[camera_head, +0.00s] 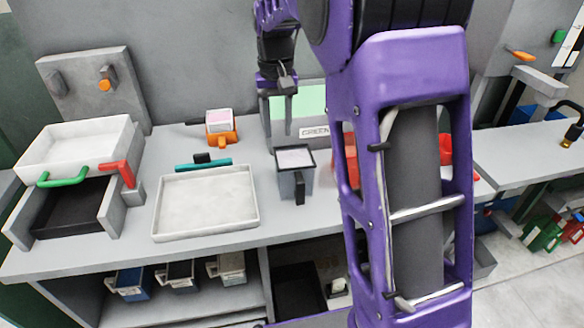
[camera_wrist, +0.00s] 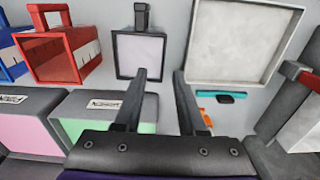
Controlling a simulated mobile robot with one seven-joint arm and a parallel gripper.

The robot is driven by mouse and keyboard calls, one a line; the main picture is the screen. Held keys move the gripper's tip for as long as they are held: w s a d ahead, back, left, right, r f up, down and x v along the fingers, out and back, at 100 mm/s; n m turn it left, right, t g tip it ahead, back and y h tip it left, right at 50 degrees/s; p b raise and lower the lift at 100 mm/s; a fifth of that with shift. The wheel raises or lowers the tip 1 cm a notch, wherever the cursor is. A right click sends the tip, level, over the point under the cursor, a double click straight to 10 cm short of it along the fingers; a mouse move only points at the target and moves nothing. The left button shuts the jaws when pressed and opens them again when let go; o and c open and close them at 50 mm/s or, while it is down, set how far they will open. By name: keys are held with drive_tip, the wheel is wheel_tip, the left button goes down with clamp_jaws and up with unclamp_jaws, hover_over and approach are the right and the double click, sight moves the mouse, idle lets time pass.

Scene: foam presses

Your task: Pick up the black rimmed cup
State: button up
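The black rimmed cup (camera_head: 295,181) stands upright on the grey counter in the head view, its black handle facing the front edge. It also shows in the wrist view (camera_wrist: 139,55), seen from above with a pale inside and the handle at the top. My gripper (camera_head: 278,134) is open and empty, pointing down above the counter, behind the cup in the head view. In the wrist view my gripper (camera_wrist: 160,72) has its fingers apart; the left fingertip overlaps the cup's lower right corner, with no visible contact.
A white tray (camera_head: 207,230) lies left of the cup. An orange cup (camera_head: 222,137) and a teal-handled tool (camera_head: 203,164) sit behind the tray. A red cup (camera_wrist: 61,55) stands beside the black rimmed cup. A green-topped box (camera_head: 314,130) stands behind my gripper.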

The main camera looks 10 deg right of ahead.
sight(260, 185)
wheel_tip(260, 185, down, 12)
drive_tip(key=shift+s+a+f+b, duration=0.1)
drive_tip(key=shift+s+f+b, duration=0.1)
drive_tip(key=shift+b, duration=0.6)
drive_tip(key=shift+w+a+f+b, duration=0.1)
drive_tip(key=shift+f+b, duration=0.05)
drive_tip(key=shift+f, duration=1.15)
drive_tip(key=shift+a+f+b, duration=0.1)
drive_tip(key=shift+f+b, duration=0.05)
drive_tip(key=shift+f, duration=1.15)
clamp_jaws()
